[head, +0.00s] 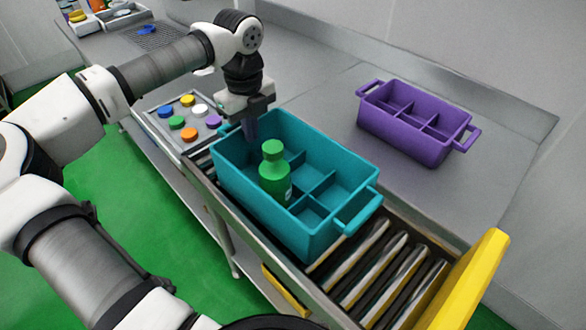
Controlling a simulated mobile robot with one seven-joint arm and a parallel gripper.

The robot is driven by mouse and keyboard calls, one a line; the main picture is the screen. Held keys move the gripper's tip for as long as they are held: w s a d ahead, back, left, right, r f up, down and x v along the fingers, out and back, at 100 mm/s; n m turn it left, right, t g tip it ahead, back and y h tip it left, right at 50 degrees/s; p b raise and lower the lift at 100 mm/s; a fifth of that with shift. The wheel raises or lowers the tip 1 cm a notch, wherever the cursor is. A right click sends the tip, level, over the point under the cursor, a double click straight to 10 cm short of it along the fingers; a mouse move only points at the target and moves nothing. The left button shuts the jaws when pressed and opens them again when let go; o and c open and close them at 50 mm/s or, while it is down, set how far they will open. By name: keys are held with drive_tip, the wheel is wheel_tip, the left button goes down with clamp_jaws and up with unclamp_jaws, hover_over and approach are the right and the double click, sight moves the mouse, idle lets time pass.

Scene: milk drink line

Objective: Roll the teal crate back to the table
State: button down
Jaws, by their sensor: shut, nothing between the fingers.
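The teal crate (320,240) sits on the roller track (385,270) that runs along the front of the steel table (330,110). It has several compartments and a handle at each short end. A green bottle (274,172) stands upright in one of its compartments; the others in view look empty. My gripper (252,132) is shut and empty, pointing down at the crate's far left end, close to the handle there. I cannot tell whether the fingers touch the crate wall.
A purple crate (402,135) stands on the table at the right. A tray (178,138) with several coloured caps lies left of the teal crate. A yellow bar (462,285) crosses the track's near end. Bare rollers show between it and the crate.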

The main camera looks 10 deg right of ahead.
drive_tip(key=w+a, duration=0.4)
drive_tip(key=w, duration=0.1)
drive_tip(key=shift+w, duration=0.4)
drive_tip(key=shift+s+d, duration=0.1)
drive_tip(key=shift+d, duration=0.05)
